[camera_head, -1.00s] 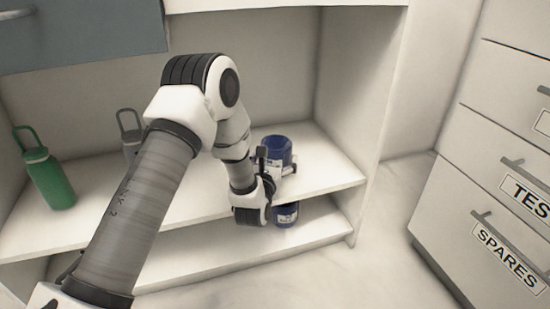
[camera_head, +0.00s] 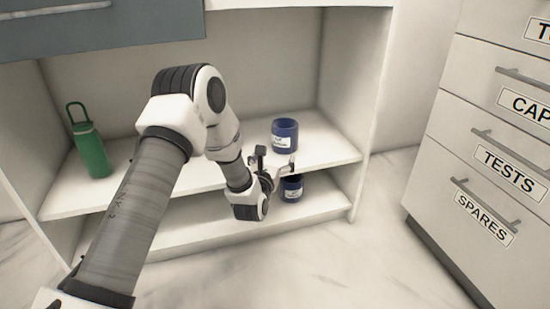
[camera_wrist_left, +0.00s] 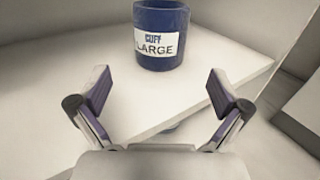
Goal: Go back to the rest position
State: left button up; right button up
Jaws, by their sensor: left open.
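My left gripper (camera_head: 276,164) is open and empty at the front edge of the upper shelf in the head view. In the left wrist view its two fingers (camera_wrist_left: 160,98) stand wide apart with nothing between them. A blue container (camera_head: 285,135) with a white label stands upright on the upper shelf, just beyond the fingertips and apart from them. In the left wrist view this blue container (camera_wrist_left: 162,35) reads "CUFF LARGE". My right gripper is in neither view.
A second blue container (camera_head: 292,188) stands on the lower shelf (camera_head: 205,232), below the gripper. A green bottle (camera_head: 91,150) stands on the upper shelf (camera_head: 325,155) at left. Labelled drawers (camera_head: 490,150) stand at right. Open floor (camera_head: 370,250) lies in front.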

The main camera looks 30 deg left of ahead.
pick_arm(q)
jog(key=s+d+f+m+g+h+p, duration=0.2)
jog(key=s+d+f+m+g+p, duration=0.2)
jog(key=s+d+m+p, duration=0.45)
jog(key=s+d+f+m+g+h+p, duration=0.3)
jog(key=s+d+f+m+g+p, duration=0.15)
jog(key=s+p, duration=0.5)
jog(key=s+d+f+m+g, duration=0.1)
jog(key=s+d+m+g, duration=0.2)
jog(key=s+m+g, duration=1.35)
jog(key=s+r+m+t+p, duration=0.2)
jog(key=r+m+p, duration=0.1)
jog(key=r+p, duration=0.9)
jog(key=s+r+m+t+p, duration=0.2)
jog(key=r+m+t+p, duration=0.1)
jog(key=r+p, duration=1)
jog(key=s+r+m+t+p, duration=0.2)
jog(key=s+r+m+p, duration=0.1)
jog(key=r+p, duration=1)
jog(key=shift+d+m+t+h+p, duration=0.2)
jog(key=shift+m+t+h+p, duration=0.1)
jog(key=shift+m+t+p, duration=0.1)
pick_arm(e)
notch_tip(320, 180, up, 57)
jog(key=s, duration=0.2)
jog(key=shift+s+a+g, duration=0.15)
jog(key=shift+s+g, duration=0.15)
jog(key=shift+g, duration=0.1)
